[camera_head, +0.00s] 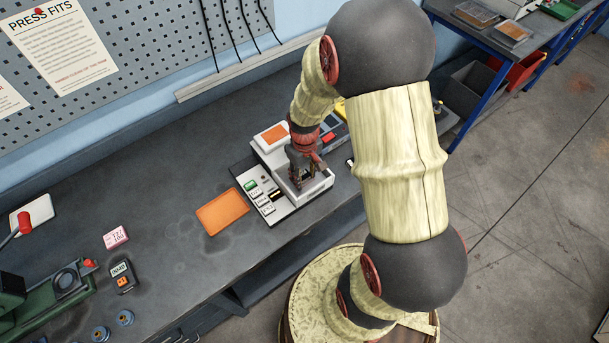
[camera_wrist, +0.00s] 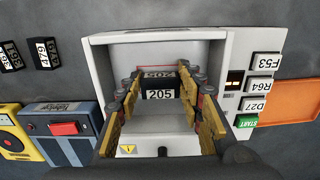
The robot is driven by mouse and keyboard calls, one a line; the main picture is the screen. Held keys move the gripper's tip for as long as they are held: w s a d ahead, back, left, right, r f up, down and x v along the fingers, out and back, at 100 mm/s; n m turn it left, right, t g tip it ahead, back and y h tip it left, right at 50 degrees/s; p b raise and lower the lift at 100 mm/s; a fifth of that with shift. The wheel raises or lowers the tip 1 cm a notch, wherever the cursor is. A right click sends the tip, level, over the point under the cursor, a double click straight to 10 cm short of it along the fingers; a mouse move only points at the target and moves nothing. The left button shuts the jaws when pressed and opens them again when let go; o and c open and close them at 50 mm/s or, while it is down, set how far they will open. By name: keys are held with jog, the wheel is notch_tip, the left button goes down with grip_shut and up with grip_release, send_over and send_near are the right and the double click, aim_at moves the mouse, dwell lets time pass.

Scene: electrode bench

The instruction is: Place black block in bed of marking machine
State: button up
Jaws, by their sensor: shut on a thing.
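The marking machine (camera_head: 322,184) is a white unit on the bench with an orange top panel and labelled keys at its side. In the wrist view, its white frame (camera_wrist: 110,55) surrounds an open recess, the bed. My gripper (camera_wrist: 160,90) reaches down into this recess, with its yellow-padded fingers on either side of a black block (camera_wrist: 160,83) marked 205. The fingers are shut on the block. I cannot tell whether its underside touches the bed floor. In the head view, my gripper (camera_head: 305,165) is over the machine and hides the block.
Beside the machine lies an orange mat (camera_head: 222,211), empty. The key panel (camera_wrist: 248,88) has a green START key. On the other side are two black labelled blocks (camera_wrist: 45,52) and yellow and blue devices (camera_wrist: 68,132). A pegboard (camera_head: 150,60) stands behind the bench.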

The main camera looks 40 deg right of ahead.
jog(key=shift+f, duration=0.2)
jog(key=o, duration=1.4)
notch_tip(320, 180, up, 12)
jog(key=p, duration=0.2)
notch_tip(320, 180, up, 13)
jog(key=t, duration=0.3)
send_over(304, 177)
jog(key=s+a, duration=0.3)
jog(key=a, duration=0.3)
jog(key=s+a+r+t, duration=0.2)
jog(key=s+a+r, duration=0.4)
jog(key=s+r, duration=0.3)
jog(key=shift+s+t, duration=0.25)
jog(key=shift+t, duration=0.05)
